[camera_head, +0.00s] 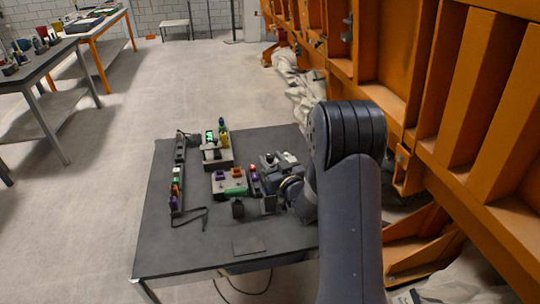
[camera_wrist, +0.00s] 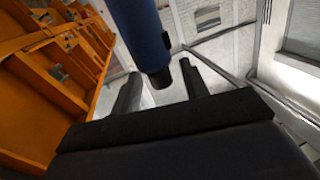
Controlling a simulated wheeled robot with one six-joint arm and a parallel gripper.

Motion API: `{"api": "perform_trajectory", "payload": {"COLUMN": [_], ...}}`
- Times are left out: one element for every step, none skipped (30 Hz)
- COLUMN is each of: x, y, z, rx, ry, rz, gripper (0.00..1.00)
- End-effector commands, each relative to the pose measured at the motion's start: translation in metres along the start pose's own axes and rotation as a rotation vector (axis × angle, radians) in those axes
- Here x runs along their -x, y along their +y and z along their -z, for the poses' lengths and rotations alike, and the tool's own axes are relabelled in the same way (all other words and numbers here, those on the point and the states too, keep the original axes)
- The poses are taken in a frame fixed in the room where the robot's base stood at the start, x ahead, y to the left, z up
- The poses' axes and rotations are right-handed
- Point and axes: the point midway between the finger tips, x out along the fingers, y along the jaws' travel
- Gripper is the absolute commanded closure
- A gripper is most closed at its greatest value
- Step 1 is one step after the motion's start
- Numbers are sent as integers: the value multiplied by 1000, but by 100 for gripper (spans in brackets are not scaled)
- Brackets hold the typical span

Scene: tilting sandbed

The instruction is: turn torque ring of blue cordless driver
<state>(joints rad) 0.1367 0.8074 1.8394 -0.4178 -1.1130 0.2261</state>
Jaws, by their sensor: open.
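In the wrist view a dark blue cylindrical body (camera_wrist: 138,28), which looks like the blue driver, comes down from the top edge. Its narrower dark end (camera_wrist: 161,78) lies between the two dark fingers of my gripper (camera_wrist: 161,74). The fingers stand apart, with gaps visible on both sides of that end. I cannot tell the torque ring apart from the dark end. In the head view my arm reaches over the right side of the dark table (camera_head: 190,255). There my wrist hides part of the table, and I cannot pick out the driver clearly.
A grey box with coloured parts (camera_head: 230,186) and another with a green display (camera_head: 215,155) stand mid-table. A dark rail with coloured pieces (camera_head: 176,185) is to their left. An orange steel frame (camera_head: 460,110) rises close on the right. The table's front is mostly clear.

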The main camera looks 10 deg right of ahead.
Motion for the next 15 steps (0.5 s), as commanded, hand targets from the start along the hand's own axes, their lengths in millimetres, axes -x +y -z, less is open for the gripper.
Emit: {"api": "perform_trajectory", "payload": {"x": [-5, -7, -9, -11, -12, -13, -13, -13, -13, -13, -13, -13, -13, -13, -13], "y": [0, 0, 0, 0, 0, 0, 0, 0, 0, 0, 0, 0, 0, 0, 0], "z": [1, 0, 0, 0, 0, 0, 0, 0, 0, 0, 0, 0, 0, 0, 0], "rx": [0, 0, 0, 0, 0, 0, 0, 0, 0, 0, 0, 0, 0, 0, 0], "ry": [0, 0, 0, 0, 0, 0, 0, 0, 0, 0, 0, 0, 0, 0, 0], "rz": [1, 1, 1, 0, 0, 0, 0, 0, 0, 0, 0, 0, 0, 0, 0], "gripper": [57, 57, 57, 57, 57, 57, 57, 57, 57, 57, 57, 57, 57, 57, 61]}}
